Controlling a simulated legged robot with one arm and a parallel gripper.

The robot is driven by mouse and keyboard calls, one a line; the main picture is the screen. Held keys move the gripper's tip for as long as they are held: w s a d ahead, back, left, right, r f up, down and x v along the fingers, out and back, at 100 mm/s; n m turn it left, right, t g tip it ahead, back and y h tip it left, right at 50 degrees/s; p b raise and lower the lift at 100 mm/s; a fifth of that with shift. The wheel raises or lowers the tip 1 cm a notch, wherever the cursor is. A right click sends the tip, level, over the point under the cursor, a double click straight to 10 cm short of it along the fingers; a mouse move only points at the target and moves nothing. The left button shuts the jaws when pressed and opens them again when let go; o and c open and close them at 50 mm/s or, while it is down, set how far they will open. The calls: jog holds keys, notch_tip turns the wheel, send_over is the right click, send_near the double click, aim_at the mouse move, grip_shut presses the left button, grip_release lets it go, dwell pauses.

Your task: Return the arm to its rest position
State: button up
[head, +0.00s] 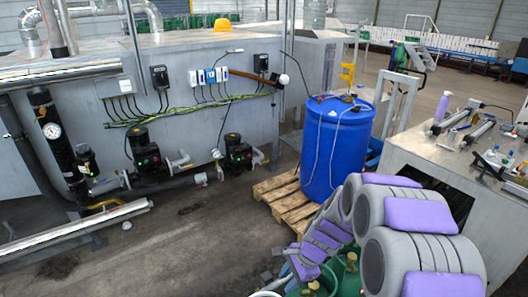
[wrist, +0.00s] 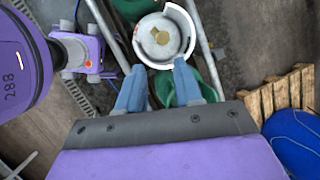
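My gripper (wrist: 159,67) shows in the wrist view with its two blue-grey fingers apart and nothing gripped between them. Just past the fingertips is a pale cylinder top (wrist: 158,40) with a brass valve and a white ring around it. I cannot tell whether the fingertips touch the ring. In the head view my grey and purple arm reaches out low at the right, above green cylinders (head: 350,275) with brass valves. The fingers cannot be made out there.
A blue drum (head: 335,150) stands on a wooden pallet (head: 285,200) in front of the arm. A metal bench (head: 440,155) with tools is at the right. A grey machine with pipes (head: 190,95) fills the left. Open concrete floor (head: 190,225) lies between.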

jog(key=s+d+r+n+h+b, duration=0.1)
jog(key=s+d+r+n, duration=0.1)
jog(key=s, duration=0.8)
jog(key=s+d+r+n+g+h+b, duration=0.1)
jog(key=s+r+n, duration=0.4)
jog(key=s, duration=0.5)
jog(key=s+d+r+n+h+b, duration=0.2)
jog(key=s+n, duration=0.4)
jog(key=s, duration=0.4)
jog(key=shift+s+d+r+n+g, duration=0.2)
jog(key=shift+d+r+n+g, duration=0.2)
jog(key=shift+d+r, duration=0.5)
jog(key=shift+d+f, duration=0.1)
jog(key=shift+d, duration=0.1)
